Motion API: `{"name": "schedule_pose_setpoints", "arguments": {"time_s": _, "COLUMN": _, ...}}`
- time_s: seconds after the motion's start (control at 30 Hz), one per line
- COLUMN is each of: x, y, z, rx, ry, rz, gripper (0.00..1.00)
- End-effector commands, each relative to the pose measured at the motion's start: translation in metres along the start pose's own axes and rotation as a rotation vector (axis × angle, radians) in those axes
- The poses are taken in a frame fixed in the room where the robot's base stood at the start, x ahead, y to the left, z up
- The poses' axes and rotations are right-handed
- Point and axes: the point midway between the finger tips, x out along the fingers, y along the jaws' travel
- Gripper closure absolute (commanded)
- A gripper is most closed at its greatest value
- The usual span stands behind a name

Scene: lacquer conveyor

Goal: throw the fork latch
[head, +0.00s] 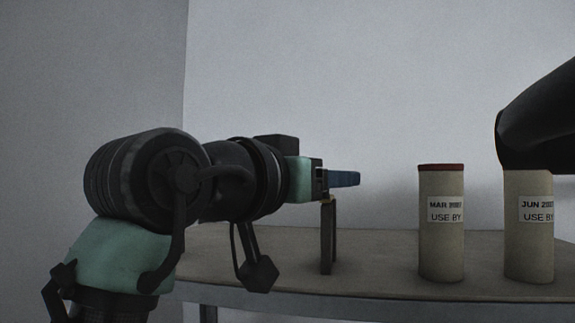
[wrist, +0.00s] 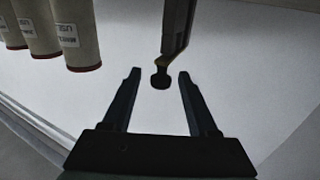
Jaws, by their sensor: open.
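A thin dark upright post (head: 328,238), which looks like the fork latch, stands on the table in the head view. In the wrist view this post (wrist: 175,35) comes in from the top and ends in a small rounded dark knob (wrist: 160,81). My gripper (head: 345,179) reaches in from the left at the height of the post's top. In the wrist view my gripper (wrist: 159,73) is open, with one finger on each side of the knob and a gap on both sides. In the head view the fingers partly cover the post's top.
A beige canister (head: 441,250) with a red lid stands right of the post. Another canister (head: 529,260) stands farther right, its top hidden by a large black curved shape (head: 540,120). The wrist view shows three canisters at upper left. The table (head: 385,250) between post and canisters is bare.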

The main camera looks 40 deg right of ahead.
Motion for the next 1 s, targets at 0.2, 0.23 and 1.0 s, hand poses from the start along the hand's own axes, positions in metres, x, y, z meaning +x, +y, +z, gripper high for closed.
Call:
{"name": "schedule_pose_setpoints", "arguments": {"time_s": 0.2, "x": 0.0026, "y": 0.0, "z": 0.0007, "rx": 0.0, "ry": 0.0, "rz": 0.0, "gripper": 0.41}}
{"name": "schedule_pose_setpoints", "arguments": {"time_s": 0.23, "x": 0.0025, "y": 0.0, "z": 0.0007, "rx": 0.0, "ry": 0.0, "rz": 0.0, "gripper": 0.41}}
{"name": "schedule_pose_setpoints", "arguments": {"time_s": 1.0, "x": 0.002, "y": -0.0002, "z": 0.0002, "rx": 0.0, "ry": 0.0, "rz": -0.001, "gripper": 1.0}}
